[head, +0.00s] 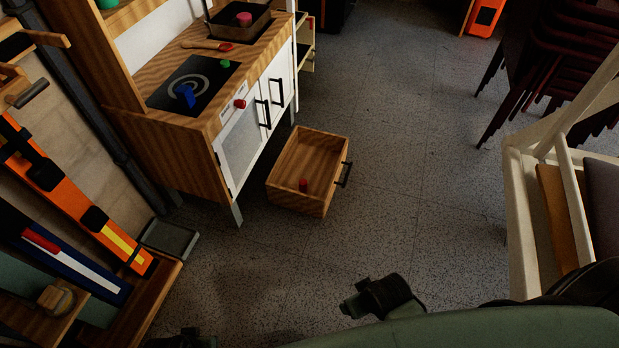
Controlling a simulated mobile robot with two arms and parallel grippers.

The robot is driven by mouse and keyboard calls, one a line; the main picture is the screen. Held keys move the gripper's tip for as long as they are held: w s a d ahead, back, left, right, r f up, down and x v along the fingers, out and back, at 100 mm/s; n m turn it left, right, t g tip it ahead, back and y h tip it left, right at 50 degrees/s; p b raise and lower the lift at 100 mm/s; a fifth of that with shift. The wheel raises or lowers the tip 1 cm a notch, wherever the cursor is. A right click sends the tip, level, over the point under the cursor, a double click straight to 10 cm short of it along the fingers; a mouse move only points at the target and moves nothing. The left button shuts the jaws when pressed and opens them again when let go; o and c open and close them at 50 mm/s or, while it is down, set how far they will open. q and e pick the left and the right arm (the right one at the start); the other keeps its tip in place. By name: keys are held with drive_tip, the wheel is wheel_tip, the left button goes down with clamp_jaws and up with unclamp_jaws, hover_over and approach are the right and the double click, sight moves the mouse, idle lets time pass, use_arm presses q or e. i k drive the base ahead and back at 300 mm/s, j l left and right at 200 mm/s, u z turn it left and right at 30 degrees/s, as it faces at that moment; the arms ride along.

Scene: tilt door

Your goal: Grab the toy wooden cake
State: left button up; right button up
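No thing is plainly a toy wooden cake. Small candidates are a pink round piece (244,18) in the toy sink at the top, a red piece (303,185) in the pulled-out wooden drawer (322,205), and a round wooden piece (55,299) at the lower left; I cannot tell whether any of them is the cake. A dark part of mine, probably my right gripper (368,299), is above the floor at the bottom middle, apart from the drawer. Another dark part, probably my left gripper (182,341), is cut off by the bottom edge. Their fingers are not clear.
The wooden play kitchen (170,150) stands at the upper left, with a stove (194,83) and white doors (242,150). Orange and blue level-like tools (70,190) lie at the left. Stacked dark chairs (560,60) and a pale frame (520,200) are right.

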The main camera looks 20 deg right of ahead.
sight(244, 19)
drive_tip(key=i+l, duration=0.2)
drive_tip(key=i+l+u, duration=0.8)
drive_tip(key=i+l, duration=0.15)
drive_tip(key=l, duration=0.2)
